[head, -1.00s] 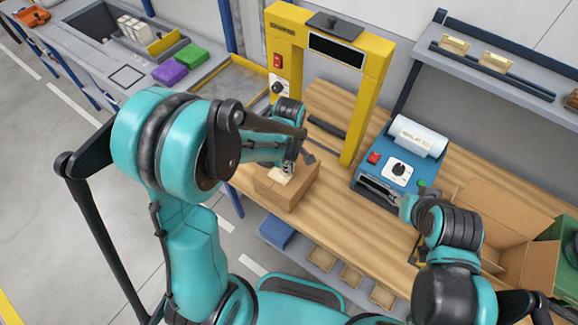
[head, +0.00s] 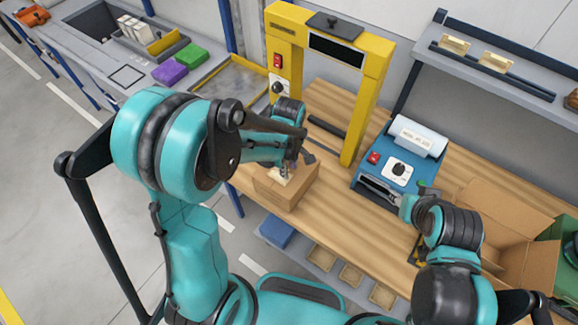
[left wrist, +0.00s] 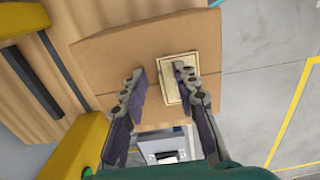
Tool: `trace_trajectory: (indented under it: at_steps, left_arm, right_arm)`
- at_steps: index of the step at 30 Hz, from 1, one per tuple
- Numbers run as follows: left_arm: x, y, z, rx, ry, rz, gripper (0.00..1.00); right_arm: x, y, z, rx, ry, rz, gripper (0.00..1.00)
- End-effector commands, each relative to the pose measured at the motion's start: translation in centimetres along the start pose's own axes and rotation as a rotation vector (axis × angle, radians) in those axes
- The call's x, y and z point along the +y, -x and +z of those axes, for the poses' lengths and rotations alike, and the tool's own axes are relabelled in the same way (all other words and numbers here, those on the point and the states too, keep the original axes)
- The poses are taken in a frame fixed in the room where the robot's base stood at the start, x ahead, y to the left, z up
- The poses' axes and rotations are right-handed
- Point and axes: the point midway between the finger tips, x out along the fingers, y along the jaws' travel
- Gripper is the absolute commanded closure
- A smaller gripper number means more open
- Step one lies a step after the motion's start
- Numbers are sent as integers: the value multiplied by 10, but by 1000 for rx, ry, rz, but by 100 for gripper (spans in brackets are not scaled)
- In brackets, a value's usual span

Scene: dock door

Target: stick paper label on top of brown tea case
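The brown tea case (head: 288,188) stands on the wooden bench, under my left arm. A small pale label with a gold border lies on its top; the label (left wrist: 167,90) shows best in the left wrist view, where it looks flat on the case (left wrist: 105,52). My left gripper (left wrist: 158,70) is open just above the case top. One fingertip overlaps part of the label, and the other is over bare cardboard to the left. Whether a fingertip touches the label I cannot tell. My right gripper (head: 404,207) is at the front of the blue label machine (head: 372,182); its fingers are too small to read.
A yellow arch (head: 371,95) stands on the bench behind the case. An open cardboard box (head: 500,225) is at the right. A shelf (head: 490,85) is at the back right. A purple block (head: 170,72) and green block (head: 191,55) lie on the left bench.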

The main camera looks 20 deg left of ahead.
Motion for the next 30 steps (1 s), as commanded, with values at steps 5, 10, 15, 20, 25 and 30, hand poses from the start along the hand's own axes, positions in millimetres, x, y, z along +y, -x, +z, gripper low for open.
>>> trace_trajectory:
  at_steps: [5,10,15,20,25,30]
  left_arm:
    - [0,0,0,0,0,0,71]
    - [0,11,0,0,0,0,71]
    - [0,43,0,0,0,0,71]
    - [0,78,0,0,0,0,71]
    - [0,106,0,0,0,0,71]
    - [0,118,0,0,0,0,71]
  right_arm:
    - [0,0,0,0,0,0,60]
    - [0,0,0,0,0,0,60]
    - [0,0,0,0,0,0,60]
    - [0,0,0,0,0,0,60]
    - [0,0,0,0,0,0,60]
    - [0,0,0,0,0,0,60]
